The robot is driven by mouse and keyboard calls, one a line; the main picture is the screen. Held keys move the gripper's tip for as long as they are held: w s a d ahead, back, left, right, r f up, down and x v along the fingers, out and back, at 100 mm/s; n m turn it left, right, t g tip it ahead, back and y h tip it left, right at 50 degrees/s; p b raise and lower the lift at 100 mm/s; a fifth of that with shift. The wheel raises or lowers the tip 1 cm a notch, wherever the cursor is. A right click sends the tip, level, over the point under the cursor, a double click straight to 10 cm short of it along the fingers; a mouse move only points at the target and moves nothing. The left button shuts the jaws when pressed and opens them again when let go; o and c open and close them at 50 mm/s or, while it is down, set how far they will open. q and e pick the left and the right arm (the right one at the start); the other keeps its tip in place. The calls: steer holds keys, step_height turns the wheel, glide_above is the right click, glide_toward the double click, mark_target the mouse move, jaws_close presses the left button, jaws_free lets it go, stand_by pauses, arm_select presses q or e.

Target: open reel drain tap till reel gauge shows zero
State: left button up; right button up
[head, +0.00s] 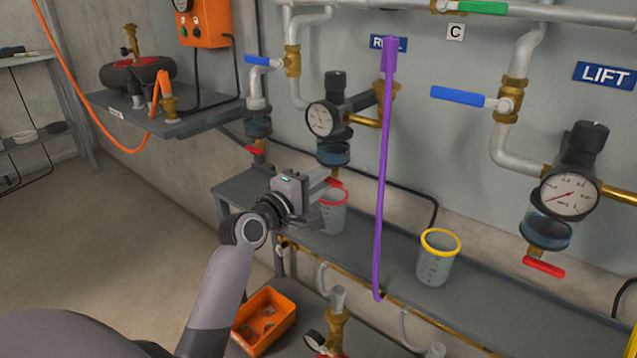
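The reel gauge (321,119) is a round white dial on a dark filter unit, below a sign (388,43) partly covered by a purple strip. I cannot read its needle surely. Under it hangs a blue-tinted bowl (333,153). The red drain tap (334,183) is below the bowl, partly hidden by my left gripper. My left gripper (326,197) is at the tap, its fingers pointing right; contact and finger gap cannot be told. A clear cup with a red rim (334,218) stands below, partly behind the gripper. My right gripper is not in view.
A long purple strip (382,190) hangs right of the reel unit. A yellow-rimmed cup (436,262) stands on the grey shelf. The LIFT unit has its own gauge (569,194) and red tap (543,264). An orange bin (264,320) sits lower. Open floor lies left.

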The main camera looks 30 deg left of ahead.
arm_select(q)
jaws_close()
